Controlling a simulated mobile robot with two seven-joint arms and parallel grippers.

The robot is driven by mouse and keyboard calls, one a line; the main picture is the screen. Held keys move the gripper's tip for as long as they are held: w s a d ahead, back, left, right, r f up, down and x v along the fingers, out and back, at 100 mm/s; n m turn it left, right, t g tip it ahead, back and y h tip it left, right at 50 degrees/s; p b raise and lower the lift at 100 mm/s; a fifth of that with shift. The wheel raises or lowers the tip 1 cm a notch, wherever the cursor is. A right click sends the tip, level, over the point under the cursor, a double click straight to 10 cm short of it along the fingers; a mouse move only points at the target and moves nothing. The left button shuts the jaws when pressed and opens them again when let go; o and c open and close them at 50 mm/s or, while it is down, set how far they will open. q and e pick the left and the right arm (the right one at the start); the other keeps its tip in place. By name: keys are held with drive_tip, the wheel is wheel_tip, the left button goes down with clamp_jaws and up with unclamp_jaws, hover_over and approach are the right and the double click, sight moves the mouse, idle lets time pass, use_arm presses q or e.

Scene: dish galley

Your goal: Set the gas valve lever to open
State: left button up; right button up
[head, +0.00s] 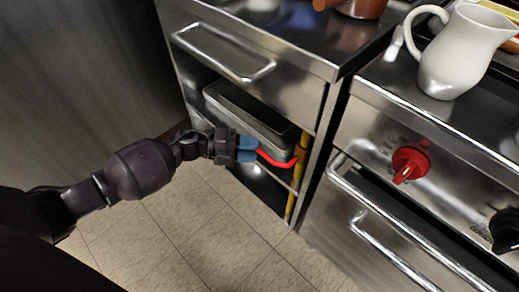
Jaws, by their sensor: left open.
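The gas valve lever (277,160) is a bent red handle. It sits on a yellow pipe (290,207) that runs upright at the right side of the open cabinet under the counter. The lever sticks out to the left from the pipe, roughly level, with its free end near my gripper. My left gripper (252,150) has blue fingertips and is open at the lever's left end. Whether the fingers touch the lever or sit around it, I cannot tell. My right gripper is out of view.
A metal pan (250,118) sits on the cabinet shelf behind my gripper, under a drawer with a bar handle (222,58). To the right is a stove front with a red knob (410,162), a black knob (506,230) and handles. A white pitcher (459,50) stands on top. Tiled floor is clear.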

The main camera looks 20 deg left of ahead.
use_arm(q)
drive_tip(key=shift+x, duration=1.3)
drive_tip(key=shift+a, duration=0.1)
clamp_jaws()
